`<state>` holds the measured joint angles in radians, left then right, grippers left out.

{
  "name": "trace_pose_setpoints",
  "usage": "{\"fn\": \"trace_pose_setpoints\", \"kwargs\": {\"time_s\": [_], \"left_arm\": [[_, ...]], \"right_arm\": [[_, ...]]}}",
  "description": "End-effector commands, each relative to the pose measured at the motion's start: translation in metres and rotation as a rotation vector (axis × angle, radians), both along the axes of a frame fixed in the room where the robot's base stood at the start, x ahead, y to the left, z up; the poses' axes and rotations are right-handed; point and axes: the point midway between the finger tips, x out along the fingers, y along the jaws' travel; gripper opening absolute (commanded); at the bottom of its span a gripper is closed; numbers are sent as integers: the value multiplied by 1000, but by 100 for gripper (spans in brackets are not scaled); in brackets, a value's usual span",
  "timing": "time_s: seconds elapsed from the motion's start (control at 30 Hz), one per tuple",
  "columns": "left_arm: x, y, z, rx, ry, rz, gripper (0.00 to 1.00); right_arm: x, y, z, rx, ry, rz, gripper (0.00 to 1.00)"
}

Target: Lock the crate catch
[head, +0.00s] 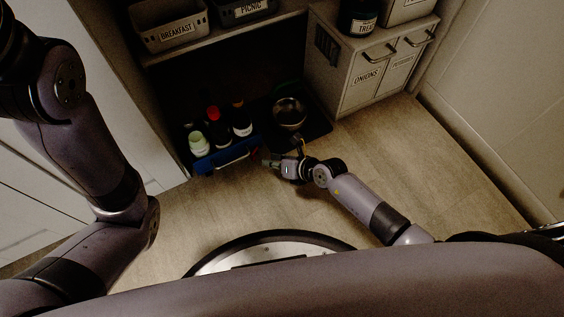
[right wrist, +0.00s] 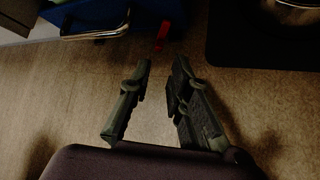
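A blue crate (head: 222,161) holding several bottles stands at the foot of the shelving in the head view. Its blue side (right wrist: 90,20) with a pale metal handle shows at the top left of the right wrist view. A small red part (right wrist: 162,36), which looks like the catch, sticks out at the crate's right end; whether it is locked I cannot tell. My right gripper (head: 266,161) is low, just beside that end of the crate. In the right wrist view its two fingers (right wrist: 161,68) are apart with nothing between them, short of the red part. My left gripper is outside the view.
A metal bowl (head: 289,113) sits on a dark mat (head: 317,125) right of the crate. A cabinet with ONIONS (head: 364,80) and another door stands at the right. Shelf baskets (head: 170,36) are above. The wooden floor (head: 400,160) at the right is clear.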

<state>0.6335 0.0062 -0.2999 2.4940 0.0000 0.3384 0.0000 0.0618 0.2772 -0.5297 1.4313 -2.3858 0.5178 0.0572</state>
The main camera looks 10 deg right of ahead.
Motion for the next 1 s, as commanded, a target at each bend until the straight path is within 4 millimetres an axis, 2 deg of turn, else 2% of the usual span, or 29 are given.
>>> {"fn": "trace_pose_setpoints", "kwargs": {"time_s": [0.1, 0.3, 1.0], "left_arm": [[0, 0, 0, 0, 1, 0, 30], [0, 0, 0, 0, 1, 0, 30], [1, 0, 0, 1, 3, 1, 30]], "right_arm": [[-12, -11, 12, -1, 0, -1, 18], [-22, -22, 24, -1, -1, -1, 18], [-25, -22, 29, 8, 2, 0, 18]]}}
